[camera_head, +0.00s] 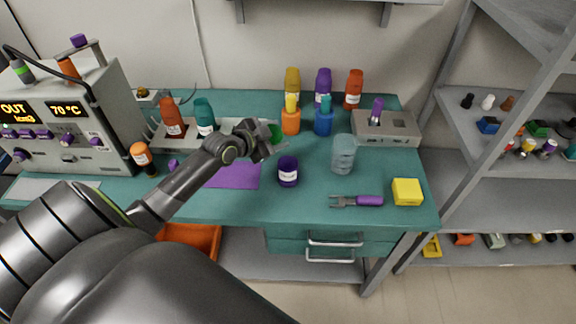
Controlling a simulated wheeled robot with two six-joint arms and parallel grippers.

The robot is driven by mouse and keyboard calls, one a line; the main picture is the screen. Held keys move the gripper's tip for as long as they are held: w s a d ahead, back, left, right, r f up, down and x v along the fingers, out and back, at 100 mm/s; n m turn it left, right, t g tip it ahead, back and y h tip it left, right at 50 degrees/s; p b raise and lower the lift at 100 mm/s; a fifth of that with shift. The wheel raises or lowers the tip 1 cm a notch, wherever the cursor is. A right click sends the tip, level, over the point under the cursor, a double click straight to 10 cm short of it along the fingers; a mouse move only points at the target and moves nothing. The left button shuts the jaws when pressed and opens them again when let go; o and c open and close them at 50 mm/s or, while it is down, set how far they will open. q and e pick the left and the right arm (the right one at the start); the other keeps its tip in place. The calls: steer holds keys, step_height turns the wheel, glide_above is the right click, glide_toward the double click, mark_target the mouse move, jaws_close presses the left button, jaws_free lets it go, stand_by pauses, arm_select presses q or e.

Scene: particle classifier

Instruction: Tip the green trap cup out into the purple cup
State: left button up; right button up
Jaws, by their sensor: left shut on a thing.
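My left gripper (270,146) reaches in from the left over the green bench and is shut on the green trap cup (275,133). Only part of the green cup shows, as the gripper covers the rest. The purple cup (288,172) stands upright on the bench, with a pale label and a dark opening. It is just below and to the right of my left gripper in the picture, with a small gap between. My right gripper is not in view.
A clear beaker (343,154) stands right of the purple cup. A purple-handled tool (357,201) and a yellow block (407,192) lie at the front right. Orange (291,120) and blue (324,121) holders stand behind. A purple mat (236,176) lies under my arm.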

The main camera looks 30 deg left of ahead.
arm_select(q)
steer(key=shift+w+a+f+n+h+b, duration=0.1)
steer(key=shift+a+f+n+h+b, duration=0.2)
steer(key=shift+f+b, duration=0.45)
steer(key=shift+w+a+f+n+h+b, duration=0.1)
steer(key=shift+a+f+n+b, duration=0.3)
steer(key=shift+b, duration=0.55)
steer(key=b, duration=0.1)
steer(key=a+n+b, duration=0.1)
steer(key=b, duration=0.1)
steer(key=shift+w+a+f+h, duration=0.15)
steer(key=shift+a+f+h, duration=0.1)
steer(key=shift+f+h, duration=0.15)
steer(key=shift+w+a+r+n+h+b, duration=0.15)
steer(key=shift+a+r+n+h+b, duration=0.4)
steer(key=shift+b, duration=0.55)
steer(key=shift+a+r+g, duration=0.15)
steer(key=shift+a+g, duration=0.05)
steer(key=shift+g, duration=0.1)
steer(key=shift+h, duration=0.25)
